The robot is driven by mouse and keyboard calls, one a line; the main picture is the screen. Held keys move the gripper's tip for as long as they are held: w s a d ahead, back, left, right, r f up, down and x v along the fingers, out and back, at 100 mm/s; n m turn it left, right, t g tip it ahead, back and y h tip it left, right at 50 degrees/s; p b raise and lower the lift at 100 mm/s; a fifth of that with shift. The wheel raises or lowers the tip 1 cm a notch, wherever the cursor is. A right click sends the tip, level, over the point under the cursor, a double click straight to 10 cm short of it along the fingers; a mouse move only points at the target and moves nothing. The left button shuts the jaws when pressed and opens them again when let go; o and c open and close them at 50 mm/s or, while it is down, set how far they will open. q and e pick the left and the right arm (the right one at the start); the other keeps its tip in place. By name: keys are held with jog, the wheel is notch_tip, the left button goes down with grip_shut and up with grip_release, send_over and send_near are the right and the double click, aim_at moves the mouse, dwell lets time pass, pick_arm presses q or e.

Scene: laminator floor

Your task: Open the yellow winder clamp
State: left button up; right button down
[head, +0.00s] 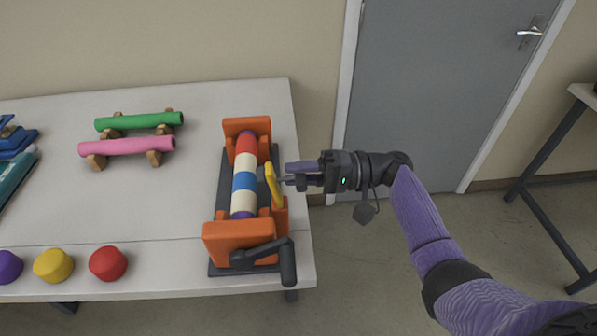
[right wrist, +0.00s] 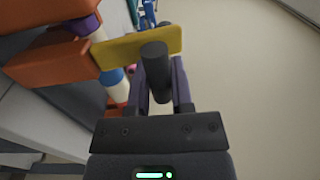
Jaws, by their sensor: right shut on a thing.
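The yellow winder clamp (head: 273,186) is a flat yellow bar on the right side of the winder, beside the striped roll (head: 244,182). The winder has orange end blocks (head: 238,238) on a dark base and a black crank at its front. In the right wrist view the yellow clamp (right wrist: 118,50) carries a dark cylindrical handle (right wrist: 155,68). My right gripper (head: 287,178) reaches in from the right and is shut on this handle; its fingers lie on both sides of it in the right wrist view (right wrist: 161,92). My left gripper is not in view.
The winder stands near the right edge of the white table (head: 150,215). Green (head: 140,121) and pink (head: 127,146) rolls rest on wooden stands at the back left. Red (head: 108,263), yellow (head: 53,265) and purple plugs sit along the front. Open floor lies right of the table.

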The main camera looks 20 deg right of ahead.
jog(key=c, duration=0.5)
grip_release()
jog(key=shift+d, duration=0.1)
jog(key=b+v, duration=0.1)
jog(key=v, duration=0.8)
jog(key=shift+d+b, duration=0.35)
jog(key=shift+s+f, duration=0.1)
jog(key=shift+f, duration=0.05)
